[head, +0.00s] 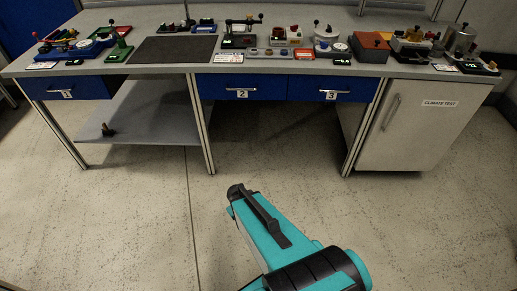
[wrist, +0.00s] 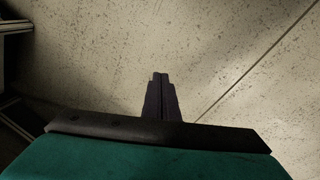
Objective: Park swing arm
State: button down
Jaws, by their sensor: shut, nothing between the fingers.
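My gripper (wrist: 159,78) shows in the wrist view with its two dark fingers together, pointing over bare floor and empty. In the head view my teal arm reaches forward above the floor, well short of the workbench (head: 140,66). The swing arm is too small to identify surely. A device with a dark horizontal arm (head: 243,21) stands at the middle back of the bench. A white round drum-like device (head: 327,36) stands right of it, and a silver cylinder (head: 460,39) stands at the right end. None of these shows in the wrist view.
Several small devices crowd the bench top; a dark mat (head: 174,49) lies clear on it. Blue drawers (head: 219,88) and a white cabinet marked CLIMATE TEST (head: 421,125) are below. A lower shelf (head: 150,118) holds a small dark object. The floor in front is free.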

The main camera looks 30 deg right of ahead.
jog(key=s+a+g+y, duration=0.1)
jog(key=s+a+g, duration=0.2)
jog(key=s+a, duration=0.4)
jog(key=s+a+g+y, duration=0.1)
jog(key=s+a+g, duration=0.2)
jog(key=s+a, duration=0.4)
jog(key=s+f, duration=0.1)
jog(key=s, duration=0.5)
jog(key=shift+s+g, duration=0.15)
jog(key=shift+g, duration=0.15)
